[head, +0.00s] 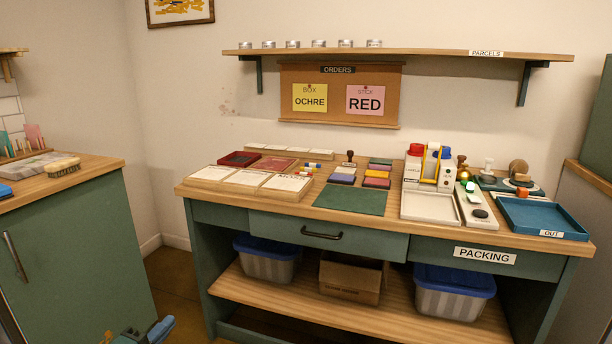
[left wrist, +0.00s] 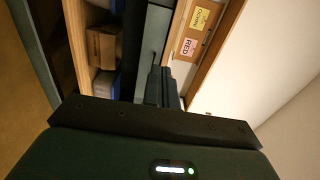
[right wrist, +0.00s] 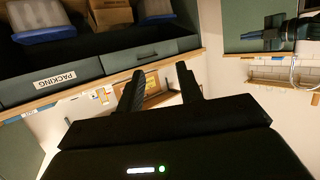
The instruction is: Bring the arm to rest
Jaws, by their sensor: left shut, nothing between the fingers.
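My left gripper (head: 160,329) shows at the bottom edge of the head view, low in front of the green cabinet and left of the packing table (head: 330,215). Only part of it is in that view. In the left wrist view its two fingers (left wrist: 165,88) are together with nothing between them. My right gripper (right wrist: 158,85) is outside the head view. In the right wrist view its two dark fingers stand apart, with nothing held between them. The packing table's front lies beyond them.
The packing table carries cards, ink pads, a green mat (head: 350,199), stamps and a blue OUT tray (head: 543,219). Bins and a cardboard box (head: 350,279) stand on its lower shelf. A green cabinet (head: 75,255) is at left. Floor (head: 170,268) shows between cabinet and table.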

